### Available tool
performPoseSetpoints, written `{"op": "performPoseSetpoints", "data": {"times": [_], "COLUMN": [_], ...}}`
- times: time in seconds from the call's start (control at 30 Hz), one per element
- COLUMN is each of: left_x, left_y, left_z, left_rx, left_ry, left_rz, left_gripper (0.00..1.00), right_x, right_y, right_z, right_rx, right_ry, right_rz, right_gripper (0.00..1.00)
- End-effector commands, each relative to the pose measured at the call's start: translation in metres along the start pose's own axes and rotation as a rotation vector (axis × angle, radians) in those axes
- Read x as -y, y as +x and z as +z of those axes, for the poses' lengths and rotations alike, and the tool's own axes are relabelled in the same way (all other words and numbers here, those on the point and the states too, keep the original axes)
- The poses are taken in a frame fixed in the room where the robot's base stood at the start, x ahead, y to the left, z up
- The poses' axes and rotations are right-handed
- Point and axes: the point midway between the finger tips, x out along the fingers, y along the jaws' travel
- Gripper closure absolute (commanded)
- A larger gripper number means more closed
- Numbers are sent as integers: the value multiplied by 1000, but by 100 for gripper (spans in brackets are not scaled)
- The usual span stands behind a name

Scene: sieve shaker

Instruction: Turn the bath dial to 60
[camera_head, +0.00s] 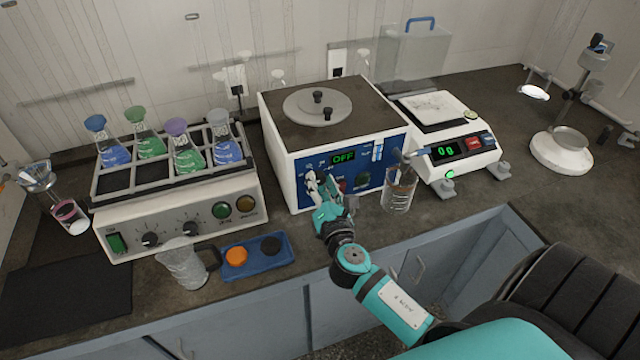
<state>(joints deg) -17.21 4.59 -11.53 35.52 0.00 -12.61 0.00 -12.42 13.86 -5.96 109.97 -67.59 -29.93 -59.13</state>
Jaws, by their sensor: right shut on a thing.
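The bath (295,165) is a white box with a dark top, a round grey lid (318,106) and a blue front panel (376,178). Its display (343,158) reads OFF in green. My right gripper (313,183) is at the left part of this panel, shut on what appears to be the bath dial. The gripper covers the dial, so its pointer and scale cannot be read. My left gripper is not in view.
A shaker (180,225) with several flasks stands left. A glass beaker (399,190) stands close right of my gripper, before a balance (455,150). A glass jug (183,265) and a blue tray (270,266) sit near the front edge.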

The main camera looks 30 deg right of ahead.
Motion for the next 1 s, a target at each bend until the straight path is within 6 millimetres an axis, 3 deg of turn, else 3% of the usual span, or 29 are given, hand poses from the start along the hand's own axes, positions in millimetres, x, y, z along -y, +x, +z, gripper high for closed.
{"op": "performPoseSetpoints", "data": {"times": [0.37,1.0], "left_x": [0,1], "left_y": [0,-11], "left_z": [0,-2], "left_rx": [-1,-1], "left_ry": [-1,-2], "left_rz": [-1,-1], "left_gripper": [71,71], "right_x": [0,-1], "right_y": [0,0], "right_z": [0,3], "right_rx": [-13,-57], "right_ry": [191,790], "right_rz": [-14,-56], "right_gripper": [98,98]}}
